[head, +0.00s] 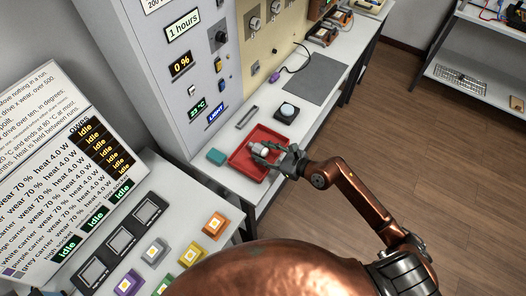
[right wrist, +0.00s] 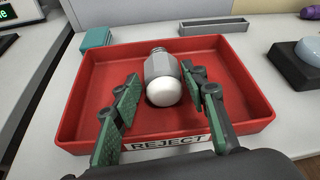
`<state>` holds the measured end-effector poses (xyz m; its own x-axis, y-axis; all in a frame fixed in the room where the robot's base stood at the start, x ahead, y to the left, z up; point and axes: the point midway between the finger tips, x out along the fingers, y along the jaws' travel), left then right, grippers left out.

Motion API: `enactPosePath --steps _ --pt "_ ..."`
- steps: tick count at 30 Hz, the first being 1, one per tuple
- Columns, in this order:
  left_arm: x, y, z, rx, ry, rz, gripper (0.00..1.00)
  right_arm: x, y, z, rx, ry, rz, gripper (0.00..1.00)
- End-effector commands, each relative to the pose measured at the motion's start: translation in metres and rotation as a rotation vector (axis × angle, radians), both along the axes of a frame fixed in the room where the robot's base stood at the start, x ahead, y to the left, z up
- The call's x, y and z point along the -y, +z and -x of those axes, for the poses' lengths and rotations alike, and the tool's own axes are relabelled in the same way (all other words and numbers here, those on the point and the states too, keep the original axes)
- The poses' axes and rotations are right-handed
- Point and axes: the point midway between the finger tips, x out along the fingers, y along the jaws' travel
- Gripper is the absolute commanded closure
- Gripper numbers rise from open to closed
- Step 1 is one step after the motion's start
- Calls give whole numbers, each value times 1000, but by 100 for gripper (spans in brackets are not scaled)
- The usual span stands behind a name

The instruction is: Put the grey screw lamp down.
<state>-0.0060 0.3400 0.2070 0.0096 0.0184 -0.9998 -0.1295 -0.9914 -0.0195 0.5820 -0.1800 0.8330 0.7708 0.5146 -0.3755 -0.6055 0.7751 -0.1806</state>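The grey screw lamp (right wrist: 163,80), with a white rounded bulb and a grey threaded body, is in the red tray (right wrist: 84,98) labelled REJECT. Its bulb end points toward my right wrist camera and its screw end points away. It appears to rest on the tray floor. My right gripper (right wrist: 161,76) is open, with one green-padded finger on each side of the lamp. A gap shows at the left finger; the right finger is very close to the lamp. In the head view the lamp (head: 261,149) is partly hidden by the right gripper (head: 268,155). My left gripper is not in view.
A teal block (head: 216,156) is left of the tray. A narrow grey holder (head: 247,117) and a dark box with a pale round top (head: 286,113) stand behind it. A grey mat (head: 315,80) lies farther back. Coloured carriers (head: 214,225) sit on the nearer table.

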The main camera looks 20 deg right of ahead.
Motion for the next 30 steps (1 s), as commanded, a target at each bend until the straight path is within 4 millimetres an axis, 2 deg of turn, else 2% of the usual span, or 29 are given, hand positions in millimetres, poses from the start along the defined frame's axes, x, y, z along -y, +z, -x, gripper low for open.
enactPosePath --steps 13,30 --pt "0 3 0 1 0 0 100 2 4 3 -3 1 3 53" --pt "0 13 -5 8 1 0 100 55 42 83 -4 0 4 53"
